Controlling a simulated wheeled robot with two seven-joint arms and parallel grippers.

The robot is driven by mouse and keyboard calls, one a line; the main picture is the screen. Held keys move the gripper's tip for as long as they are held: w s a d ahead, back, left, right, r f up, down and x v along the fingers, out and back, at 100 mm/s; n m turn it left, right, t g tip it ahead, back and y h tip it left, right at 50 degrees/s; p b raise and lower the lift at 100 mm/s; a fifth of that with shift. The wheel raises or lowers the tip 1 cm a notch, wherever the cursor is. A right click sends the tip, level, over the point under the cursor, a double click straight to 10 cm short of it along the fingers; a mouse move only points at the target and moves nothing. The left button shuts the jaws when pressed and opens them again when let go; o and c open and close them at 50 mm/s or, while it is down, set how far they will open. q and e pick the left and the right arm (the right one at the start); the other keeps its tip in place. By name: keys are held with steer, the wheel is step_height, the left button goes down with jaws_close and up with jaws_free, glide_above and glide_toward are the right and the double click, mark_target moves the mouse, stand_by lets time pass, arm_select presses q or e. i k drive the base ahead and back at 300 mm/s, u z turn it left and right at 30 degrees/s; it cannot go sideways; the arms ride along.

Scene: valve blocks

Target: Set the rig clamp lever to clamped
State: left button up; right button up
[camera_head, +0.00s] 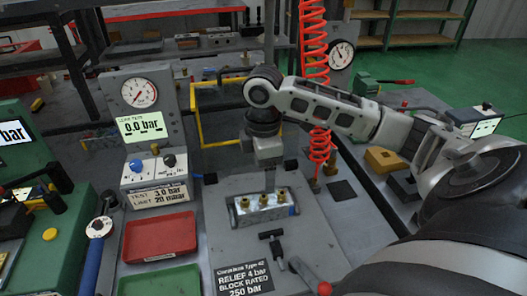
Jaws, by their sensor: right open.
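A silver valve block (263,212) with brass fittings on top sits on the grey rig plate (222,240). Just in front of it is a black T-shaped clamp piece (271,235). I cannot tell for certain which position the lever is in. My right gripper (270,181) points down just above and behind the block, apart from the lever. It is open. My left gripper is not in view.
A gauge panel (165,95) reading 0.0 bar stands left of the block. Red (158,234) and green (160,282) trays lie in front of it. A coiled red hose (314,80) hangs behind my right arm. A label plate (243,280) lies left of the lever.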

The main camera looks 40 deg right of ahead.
mark_target(324, 289)
steer(key=k, duration=1.55)
